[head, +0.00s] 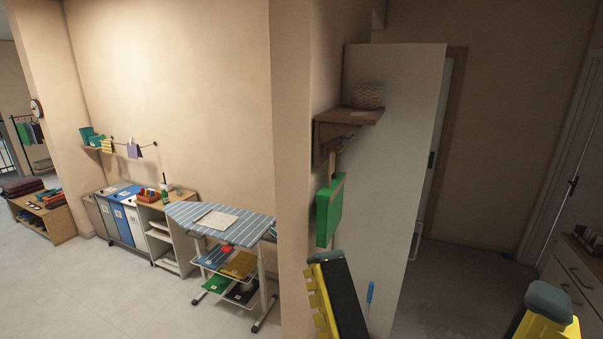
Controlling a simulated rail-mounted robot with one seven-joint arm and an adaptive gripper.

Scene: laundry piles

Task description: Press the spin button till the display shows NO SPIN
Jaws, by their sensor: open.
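No spin button, display or washing machine shows in the head view. My gripper (438,279) appears at the bottom right, close to the camera. Its two yellow and black fingers with grey tips stand wide apart. It is open, and nothing shows held between the fingers. The lower parts of the fingers are cut off by the frame's bottom edge.
An ironing board (222,222) with shelves below stands by the left wall, beside blue and white bins (131,223). A white panel (400,170) stands behind my gripper. Drawers (570,278) stand at right. Left floor (110,290) is clear.

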